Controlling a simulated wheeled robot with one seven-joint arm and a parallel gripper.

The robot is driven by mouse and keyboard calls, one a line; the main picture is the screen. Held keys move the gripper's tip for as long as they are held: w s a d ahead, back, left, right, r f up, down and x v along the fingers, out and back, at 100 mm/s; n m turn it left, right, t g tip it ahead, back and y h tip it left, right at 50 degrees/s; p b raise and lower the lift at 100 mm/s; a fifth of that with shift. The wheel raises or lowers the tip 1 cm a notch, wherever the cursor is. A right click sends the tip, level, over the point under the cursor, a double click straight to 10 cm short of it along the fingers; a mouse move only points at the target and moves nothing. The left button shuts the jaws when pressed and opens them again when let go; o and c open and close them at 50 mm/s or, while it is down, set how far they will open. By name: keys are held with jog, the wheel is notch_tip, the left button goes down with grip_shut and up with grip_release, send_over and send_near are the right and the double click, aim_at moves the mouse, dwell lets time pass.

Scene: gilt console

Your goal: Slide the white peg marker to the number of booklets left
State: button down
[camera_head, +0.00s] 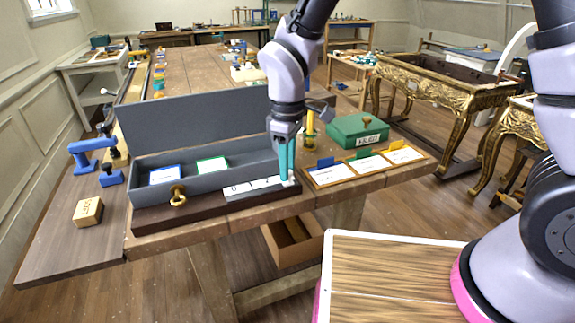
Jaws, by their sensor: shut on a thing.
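My gripper (287,178) points down with teal fingers at the right end of the white number strip (250,188). Its fingers are shut on the white peg marker, which is mostly hidden between them. The strip lies along the dark wooden base (160,216) of an open grey box (240,165). Its digits are too small to read surely. Two booklets lie in the box: one blue-edged (165,174) at left and one green-edged (212,165) to its right.
A brass knob (178,196) stands at the box front. A wooden tray (340,182) with three tabbed cards lies right of my gripper. A green box (357,131) stands behind it. A wooden block (88,211) and blue clamp (92,150) are at left.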

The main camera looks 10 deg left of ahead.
aim_at(271, 188)
dwell(0.8)
jog(key=s+a, duration=0.2)
jog(key=a, duration=0.1)
jog(key=shift+a, duration=0.25)
jog(key=c, duration=0.6)
grip_release()
jog(key=shift+r, duration=0.15)
notch_tip(271, 188, up, 11)
jog(key=shift+f, duration=0.2)
